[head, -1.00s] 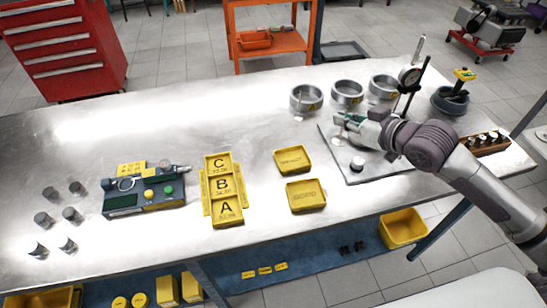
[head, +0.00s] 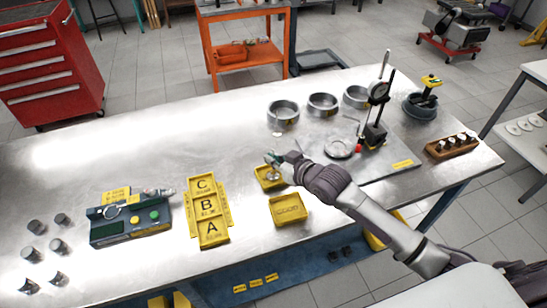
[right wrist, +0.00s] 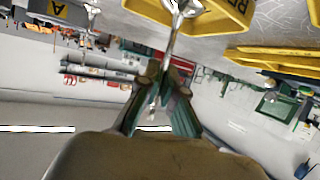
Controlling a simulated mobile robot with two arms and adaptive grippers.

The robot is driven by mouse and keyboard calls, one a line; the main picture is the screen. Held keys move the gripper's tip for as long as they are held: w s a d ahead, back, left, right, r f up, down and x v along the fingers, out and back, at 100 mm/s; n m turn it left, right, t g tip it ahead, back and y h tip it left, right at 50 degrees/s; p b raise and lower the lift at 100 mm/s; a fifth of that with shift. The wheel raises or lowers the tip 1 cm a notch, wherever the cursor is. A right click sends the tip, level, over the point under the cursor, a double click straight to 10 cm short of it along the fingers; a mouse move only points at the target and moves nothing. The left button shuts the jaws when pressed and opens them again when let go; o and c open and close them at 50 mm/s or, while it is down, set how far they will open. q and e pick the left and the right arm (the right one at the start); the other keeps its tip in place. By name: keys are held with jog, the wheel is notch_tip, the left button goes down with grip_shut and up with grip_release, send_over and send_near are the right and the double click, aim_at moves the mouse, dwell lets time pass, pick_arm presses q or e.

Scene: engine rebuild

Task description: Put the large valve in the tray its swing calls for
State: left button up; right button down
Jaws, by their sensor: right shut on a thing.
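My right gripper (head: 282,160) is at the upper yellow tray (head: 260,185). In the right wrist view its green fingers (right wrist: 160,100) are shut on the stem of the large metal valve (right wrist: 178,22). The valve's head points toward a yellow tray (right wrist: 215,15) with partly visible lettering. In the head view the valve (head: 272,173) shows small over the upper tray; whether it touches the tray floor I cannot tell. The lower yellow tray (head: 290,220) lies empty just in front. The upper tray's label is hidden. My left gripper is out of view.
The dial gauge (head: 379,93) stands on a metal plate (head: 400,158) at the right. Several metal rings (head: 283,114) lie behind the trays. The A-B-C yellow rack (head: 208,210) is to the left. A wooden block (head: 452,147) holds several valves.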

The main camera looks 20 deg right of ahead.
jog(key=shift+f, duration=0.25)
jog(key=shift+f, duration=0.15)
jog(key=c, duration=1.3)
grip_release()
jog(key=v, duration=0.4)
jog(key=b+v, duration=0.1)
jog(key=v, duration=0.7)
jog(key=shift+r+b, duration=0.3)
jog(key=shift+b, duration=0.1)
